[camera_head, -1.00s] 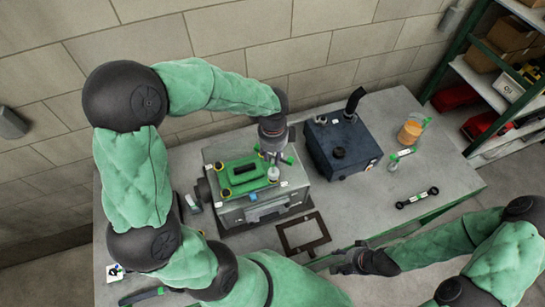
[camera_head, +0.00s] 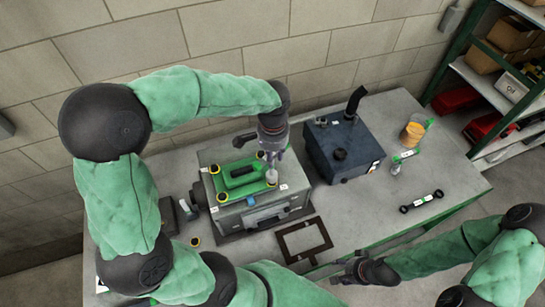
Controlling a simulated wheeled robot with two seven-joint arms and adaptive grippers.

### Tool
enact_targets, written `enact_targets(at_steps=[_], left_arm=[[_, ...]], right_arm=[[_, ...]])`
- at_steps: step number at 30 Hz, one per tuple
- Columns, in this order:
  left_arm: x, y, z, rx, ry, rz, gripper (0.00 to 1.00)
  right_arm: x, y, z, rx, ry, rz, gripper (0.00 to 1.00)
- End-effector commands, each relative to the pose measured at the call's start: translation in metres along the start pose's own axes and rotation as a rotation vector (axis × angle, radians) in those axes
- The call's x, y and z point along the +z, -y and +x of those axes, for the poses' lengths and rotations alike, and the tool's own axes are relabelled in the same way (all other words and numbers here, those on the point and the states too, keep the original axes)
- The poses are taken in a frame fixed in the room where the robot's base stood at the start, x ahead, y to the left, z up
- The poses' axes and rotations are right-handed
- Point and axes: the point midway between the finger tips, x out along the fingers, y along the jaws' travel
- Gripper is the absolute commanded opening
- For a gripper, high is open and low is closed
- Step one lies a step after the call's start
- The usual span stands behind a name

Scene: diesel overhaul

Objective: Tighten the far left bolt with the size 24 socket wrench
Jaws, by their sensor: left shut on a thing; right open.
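The grey engine block (camera_head: 235,218) stands mid-table with a green cover (camera_head: 236,194) on top. My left gripper (camera_head: 272,158) points down over the cover's right side, shut on a socket wrench. My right gripper (camera_head: 351,274) is open and empty at the table's front edge. Size markings are unreadable.
A dark blue box-shaped unit (camera_head: 343,150) with an upright pipe stands right of the block. A black frame (camera_head: 303,240) lies in front. Shelves (camera_head: 510,95) stand beyond.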

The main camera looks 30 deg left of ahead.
Motion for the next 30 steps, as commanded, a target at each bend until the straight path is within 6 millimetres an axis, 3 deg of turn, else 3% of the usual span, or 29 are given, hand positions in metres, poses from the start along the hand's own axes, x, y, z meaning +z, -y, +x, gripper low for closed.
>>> enact_targets(at_steps=[16,30], left_arm=[[-0.002,-0.002,0.0,0.0,-0.001,-0.605,0.0],[-0.002,-0.002,0.001,0.0,0.0,-0.661,0.0]], right_arm=[[-0.001,-0.007,0.021,0.0,0.0,0.0,0.55],[-0.001,-0.008,0.022,0.0,0.0,0.0,0.55]])
